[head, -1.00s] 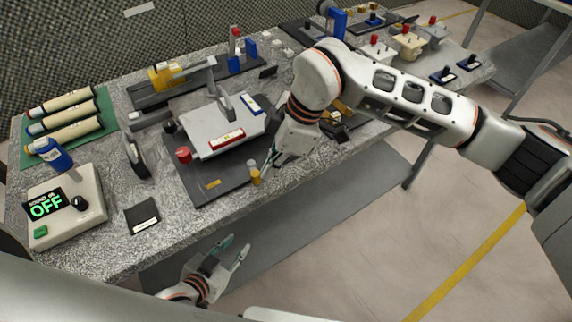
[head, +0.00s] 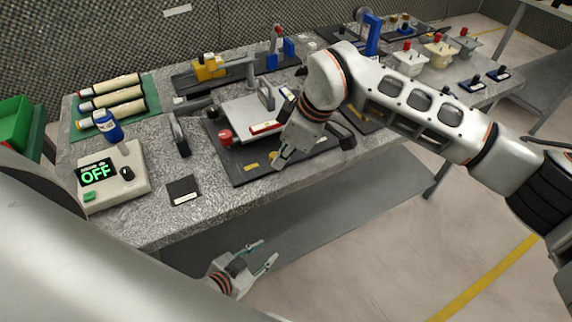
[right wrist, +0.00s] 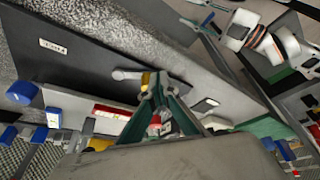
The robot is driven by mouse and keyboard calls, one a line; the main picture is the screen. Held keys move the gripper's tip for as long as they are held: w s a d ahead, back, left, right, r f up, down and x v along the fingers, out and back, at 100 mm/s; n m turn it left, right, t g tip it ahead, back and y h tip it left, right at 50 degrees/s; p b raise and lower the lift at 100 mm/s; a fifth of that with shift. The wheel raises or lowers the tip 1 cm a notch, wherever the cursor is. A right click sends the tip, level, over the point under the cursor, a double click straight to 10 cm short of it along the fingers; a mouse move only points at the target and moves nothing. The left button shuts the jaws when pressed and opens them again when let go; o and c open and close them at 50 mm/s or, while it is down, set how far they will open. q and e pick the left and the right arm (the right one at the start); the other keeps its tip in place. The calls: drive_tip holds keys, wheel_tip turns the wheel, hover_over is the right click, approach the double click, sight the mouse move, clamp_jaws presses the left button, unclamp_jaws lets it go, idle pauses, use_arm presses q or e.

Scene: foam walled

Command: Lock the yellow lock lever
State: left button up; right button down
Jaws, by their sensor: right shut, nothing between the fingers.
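The yellow lock lever's yellow tip (head: 273,155) shows at the front edge of a dark base plate (head: 228,172). In the right wrist view the yellow part (right wrist: 145,80) stands beside the fingertips, with a grey arm (right wrist: 126,75) reaching left from it. My right gripper (head: 281,161) is shut and empty, right beside the yellow tip; it also shows in the right wrist view (right wrist: 160,84). Whether it touches the lever cannot be told. My left gripper (head: 266,254) is open and empty, low in front of the table.
A grey box with a red label (head: 266,127) and a red knob (head: 225,138) sit on the plate. Several fixtures fill the back. Floor in front is clear.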

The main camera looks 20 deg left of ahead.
drive_tip(key=shift+w+a, duration=0.15)
drive_tip(key=shift+a, duration=1.3)
idle(0.6)
drive_tip(key=v, duration=1.2)
